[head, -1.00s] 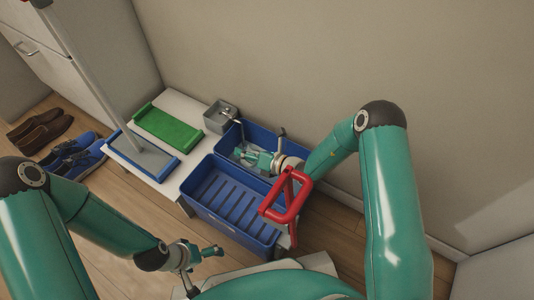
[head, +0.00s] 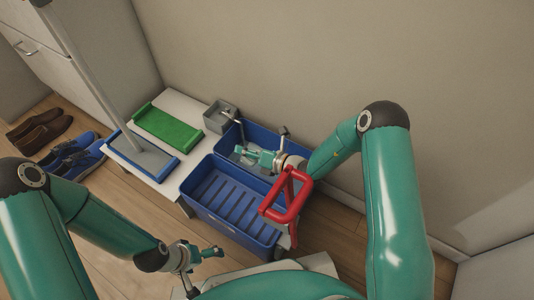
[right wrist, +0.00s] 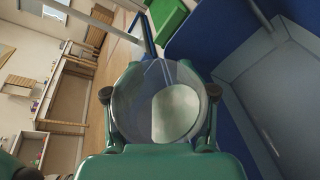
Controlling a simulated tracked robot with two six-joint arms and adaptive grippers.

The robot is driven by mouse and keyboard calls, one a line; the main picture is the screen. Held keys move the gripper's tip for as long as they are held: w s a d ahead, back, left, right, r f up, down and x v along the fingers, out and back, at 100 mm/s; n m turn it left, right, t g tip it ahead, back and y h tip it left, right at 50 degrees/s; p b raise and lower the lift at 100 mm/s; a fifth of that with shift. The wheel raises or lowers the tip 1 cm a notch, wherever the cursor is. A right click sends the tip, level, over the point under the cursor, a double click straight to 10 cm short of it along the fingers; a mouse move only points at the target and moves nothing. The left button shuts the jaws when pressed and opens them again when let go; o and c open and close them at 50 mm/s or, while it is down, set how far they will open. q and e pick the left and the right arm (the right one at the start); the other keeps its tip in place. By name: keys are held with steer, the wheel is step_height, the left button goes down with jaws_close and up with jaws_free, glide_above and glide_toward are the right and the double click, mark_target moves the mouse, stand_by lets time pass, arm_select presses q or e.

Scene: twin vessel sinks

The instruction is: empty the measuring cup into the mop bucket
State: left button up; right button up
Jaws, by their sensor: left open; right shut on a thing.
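The clear measuring cup (right wrist: 128,95) is between the fingers of my right gripper (right wrist: 158,125), which is shut on it. A pale round patch shows inside the cup; I cannot tell whether it is liquid or the cup's base. In the head view, my right gripper (head: 262,158) is over the rear blue basin of the mop bucket (head: 236,236), and the cup is hard to make out there. The bucket has a slatted front basin and a red handle (head: 290,200). The bucket wall also shows in the right wrist view (right wrist: 205,35). My left gripper (head: 208,255) is open and empty, in front of the bucket.
A low white bench (head: 192,108) stands left of the bucket. Shoes (head: 70,152) lie on the floor at left. The wall is close behind the bucket.

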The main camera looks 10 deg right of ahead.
steer(key=shift+r, duration=0.1)
steer(key=shift+f+m+y+b, duration=0.4)
steer(key=shift+m+b, duration=0.5)
steer(key=shift+b, duration=0.1)
stand_by(0.4)
steer(key=shift+w+d+r+m+y+b, duration=0.15)
steer(key=shift+r+m+y+b, duration=0.25)
steer(key=shift+m, duration=0.3)
stand_by(0.7)
steer(key=shift+w+d+f+m+t+y, duration=0.3)
steer(key=shift+d+f+m+t, duration=0.15)
steer(key=shift+d+m, duration=0.2)
stand_by(0.7)
steer(key=shift+d+r+m+y, duration=0.2)
steer(key=shift+m+y, duration=0.1)
steer(key=shift+m, duration=0.55)
stand_by(0.6)
steer(key=a+n, duration=0.1)
steer(key=n+h, duration=0.1)
steer(key=n, duration=0.1)
steer(key=shift+s+a+r+g, duration=0.2)
steer(key=shift+s+a+g, duration=0.15)
steer(key=shift+s+a, duration=0.05)
steer(key=shift+f, duration=0.1)
